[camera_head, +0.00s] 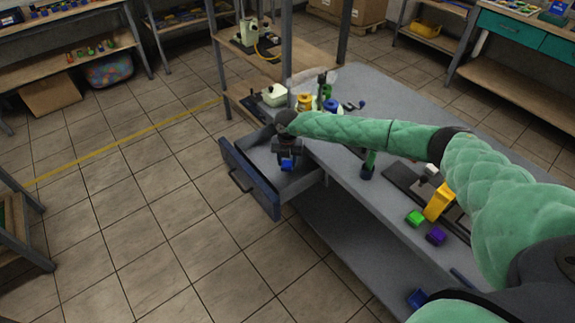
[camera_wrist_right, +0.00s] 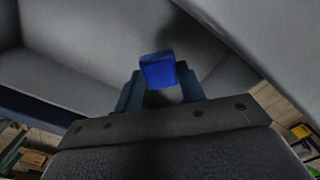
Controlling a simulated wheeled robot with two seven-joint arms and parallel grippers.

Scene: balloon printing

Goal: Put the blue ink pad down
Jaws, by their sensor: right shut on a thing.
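The blue ink pad (camera_head: 287,164) is a small blue block, held between the fingers of my right gripper (camera_head: 287,158). In the right wrist view the pad (camera_wrist_right: 157,70) sits between the two dark blue fingers (camera_wrist_right: 160,88), which are shut on it. The gripper points down inside the open grey drawer (camera_head: 268,200) at the left end of the workbench. I cannot tell whether the pad touches the drawer floor. My left gripper is not seen.
The grey workbench (camera_head: 345,185) carries a green block (camera_head: 414,218), a purple block (camera_head: 436,237) and a yellow object (camera_head: 439,202) beside a dark tray. Bottles and a balloon-like clear shape stand at its far end. The drawer floor around the pad looks clear.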

